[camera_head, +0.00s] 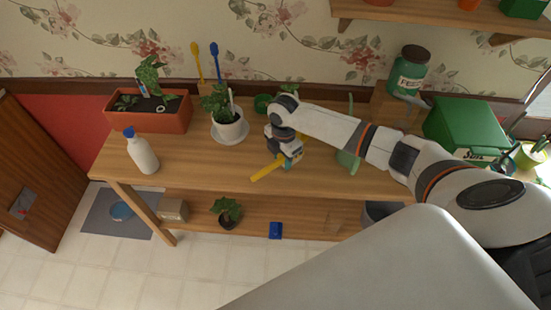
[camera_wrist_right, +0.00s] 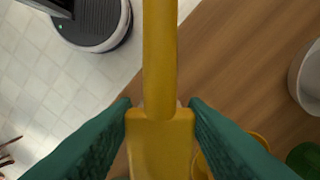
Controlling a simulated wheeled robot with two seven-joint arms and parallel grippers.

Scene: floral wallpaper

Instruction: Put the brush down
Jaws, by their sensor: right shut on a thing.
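My right gripper (camera_head: 290,162) is over the wooden table, near its front edge. Its green fingers are shut on the yellow brush (camera_head: 267,172). In the right wrist view the brush's yellow handle (camera_wrist_right: 160,50) runs up from between the fingertips (camera_wrist_right: 160,115), and its wider part lies between the green fingers. In the head view the yellow handle points to the lower left, close to the table's front edge. The far end of the brush is hidden by the gripper. I cannot tell whether the brush touches the tabletop. My left gripper is not in view.
The table (camera_head: 200,165) holds a white pot (camera_head: 230,130) with a plant, a spray bottle (camera_head: 141,152), a terracotta planter (camera_head: 150,115) and a green box (camera_head: 465,130). The tabletop between the bottle and my right gripper is mostly clear. A lower shelf (camera_head: 300,215) lies beneath.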

